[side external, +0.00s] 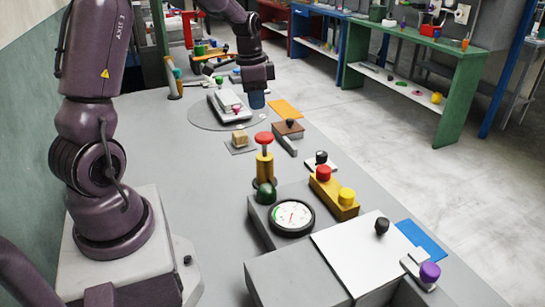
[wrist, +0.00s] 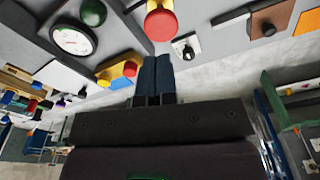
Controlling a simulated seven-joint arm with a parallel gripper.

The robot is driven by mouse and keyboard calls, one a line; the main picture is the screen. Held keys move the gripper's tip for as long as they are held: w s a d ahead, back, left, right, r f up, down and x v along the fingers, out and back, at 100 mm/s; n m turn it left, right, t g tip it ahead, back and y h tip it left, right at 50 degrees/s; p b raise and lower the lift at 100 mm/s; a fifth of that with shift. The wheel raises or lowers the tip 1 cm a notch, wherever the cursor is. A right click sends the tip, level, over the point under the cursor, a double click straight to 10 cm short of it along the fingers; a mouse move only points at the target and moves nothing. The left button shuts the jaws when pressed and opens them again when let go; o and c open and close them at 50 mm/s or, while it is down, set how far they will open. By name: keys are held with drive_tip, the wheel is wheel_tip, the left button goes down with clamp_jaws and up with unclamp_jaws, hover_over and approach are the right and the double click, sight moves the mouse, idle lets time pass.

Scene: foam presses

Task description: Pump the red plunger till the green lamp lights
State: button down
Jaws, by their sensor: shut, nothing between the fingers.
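The red plunger (side external: 264,138) is a round red knob on a yellow cylinder (side external: 264,167), standing upright with its knob raised. It also shows at the top of the wrist view (wrist: 161,24). The green lamp (side external: 265,193) is a dark green dome that looks unlit; the wrist view shows it too (wrist: 93,12). My gripper (side external: 257,101) is shut and empty, fingers down, beyond the plunger in the side view and apart from it. In the wrist view my closed fingers (wrist: 155,68) are together just below the red knob.
A round gauge (side external: 292,217) sits beside the lamp. A yellow block with red and yellow buttons (side external: 335,195) stands to the right. A white panel (side external: 362,255) lies in front. A small wooden block (side external: 240,139) and a brown block (side external: 288,129) are near my gripper.

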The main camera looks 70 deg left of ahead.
sight(262, 135)
drive_tip(key=shift+w+f, duration=0.1)
drive_tip(key=shift+f, duration=0.05)
drive_tip(key=shift+w+d+f, duration=0.1)
drive_tip(key=shift+w+f, duration=0.05)
drive_tip(key=shift+f, duration=1.55)
drive_tip(key=shift+w+d+f, duration=0.1)
drive_tip(key=shift+w+f, duration=0.05)
drive_tip(key=shift+f, duration=1.55)
